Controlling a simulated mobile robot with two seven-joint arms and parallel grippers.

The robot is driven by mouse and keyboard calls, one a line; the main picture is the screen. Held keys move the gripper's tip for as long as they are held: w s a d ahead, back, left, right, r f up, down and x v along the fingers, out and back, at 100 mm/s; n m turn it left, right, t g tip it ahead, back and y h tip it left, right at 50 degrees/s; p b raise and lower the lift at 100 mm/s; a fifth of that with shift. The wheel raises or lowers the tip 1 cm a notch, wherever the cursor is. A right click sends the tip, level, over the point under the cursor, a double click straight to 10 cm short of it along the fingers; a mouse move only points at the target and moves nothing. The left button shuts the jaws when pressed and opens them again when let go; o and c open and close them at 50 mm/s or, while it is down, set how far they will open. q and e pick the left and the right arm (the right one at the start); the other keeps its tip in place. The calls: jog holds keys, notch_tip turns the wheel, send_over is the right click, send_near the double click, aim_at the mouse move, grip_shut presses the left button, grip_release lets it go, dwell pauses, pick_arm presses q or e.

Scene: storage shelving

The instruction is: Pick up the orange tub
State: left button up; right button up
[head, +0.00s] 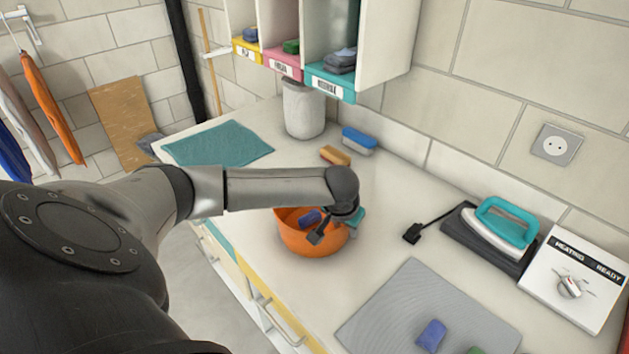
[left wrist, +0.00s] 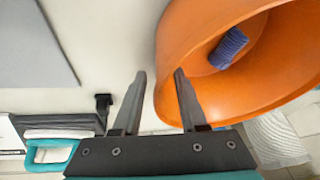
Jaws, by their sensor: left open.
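The orange tub (head: 298,242) stands upright on the white counter, with a small dark blue item (head: 310,218) inside. My left gripper (head: 337,229) is open at the tub's right side in the head view, and its wrist hides part of the rim. In the left wrist view the tub (left wrist: 175,60) fills the upper right, with the ribbed blue item (left wrist: 229,47) in it. The left gripper's (left wrist: 159,74) fingers appear on either side of the tub's near wall, one outside and one over the opening. Contact cannot be told. My right gripper is not in view.
A grey mat (head: 400,315) with small blue and green items lies in front. A teal iron (head: 500,228) and a white control box (head: 575,275) stand right. A teal cloth (head: 218,145), white canister (head: 303,110) and brushes are behind, below cubbies (head: 385,40).

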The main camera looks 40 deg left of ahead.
pick_arm(q)
grip_shut()
dwell(0.4)
dwell(0.4)
